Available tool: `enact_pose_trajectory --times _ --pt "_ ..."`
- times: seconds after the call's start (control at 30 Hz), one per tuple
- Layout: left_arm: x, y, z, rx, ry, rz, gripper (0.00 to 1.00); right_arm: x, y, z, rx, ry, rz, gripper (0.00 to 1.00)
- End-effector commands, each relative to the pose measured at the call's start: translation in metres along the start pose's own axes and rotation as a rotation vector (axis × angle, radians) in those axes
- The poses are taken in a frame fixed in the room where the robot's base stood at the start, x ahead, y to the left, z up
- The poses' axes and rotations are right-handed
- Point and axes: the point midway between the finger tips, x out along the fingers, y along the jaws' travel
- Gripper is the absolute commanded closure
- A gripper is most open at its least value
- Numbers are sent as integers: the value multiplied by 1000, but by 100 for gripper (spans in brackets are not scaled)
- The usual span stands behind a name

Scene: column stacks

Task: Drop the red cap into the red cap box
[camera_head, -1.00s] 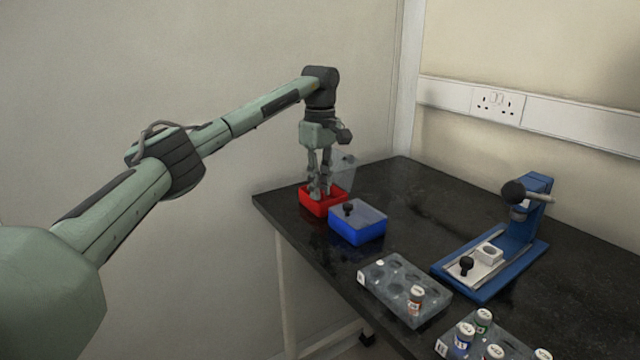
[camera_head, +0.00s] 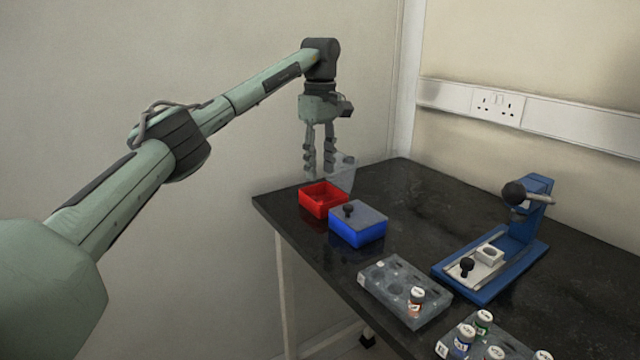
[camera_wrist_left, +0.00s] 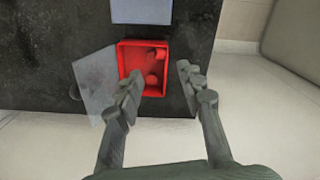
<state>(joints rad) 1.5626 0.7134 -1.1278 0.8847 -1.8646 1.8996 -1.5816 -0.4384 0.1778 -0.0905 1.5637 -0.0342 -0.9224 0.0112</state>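The red cap box (camera_head: 326,209) stands open near the far left corner of the black bench. It also shows in the left wrist view (camera_wrist_left: 123,58). Inside it, small rounded red shapes (camera_wrist_left: 152,80), apparently caps, lie on its floor. My left gripper (camera_head: 319,174) is above the box, pointing down, its fingers apart and nothing between them. In the left wrist view its fingertips (camera_wrist_left: 157,82) are spread on either side of the box. A clear lid (camera_wrist_left: 97,82) stands out from one side of the box. My right gripper is not in view.
A blue box (camera_head: 358,235) with a closed clear lid and black knob stands next to the red box. Grey racks (camera_head: 378,290) with several vials and a blue press (camera_head: 525,235) stand to the right. The wall is close behind the bench.

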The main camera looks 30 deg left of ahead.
Motion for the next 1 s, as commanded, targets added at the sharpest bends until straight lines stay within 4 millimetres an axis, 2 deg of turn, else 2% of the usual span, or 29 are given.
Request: enact_pose_trajectory --times 0.03,0.2,0.4,1.0 --pt "-14 1 1 0 0 4 62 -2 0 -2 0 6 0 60" --pt "-46 0 1 0 1 2 62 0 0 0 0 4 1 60" --pt "-67 0 0 -1 0 0 62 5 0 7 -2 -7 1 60" --pt "-70 0 0 0 0 -1 62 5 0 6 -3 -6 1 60"
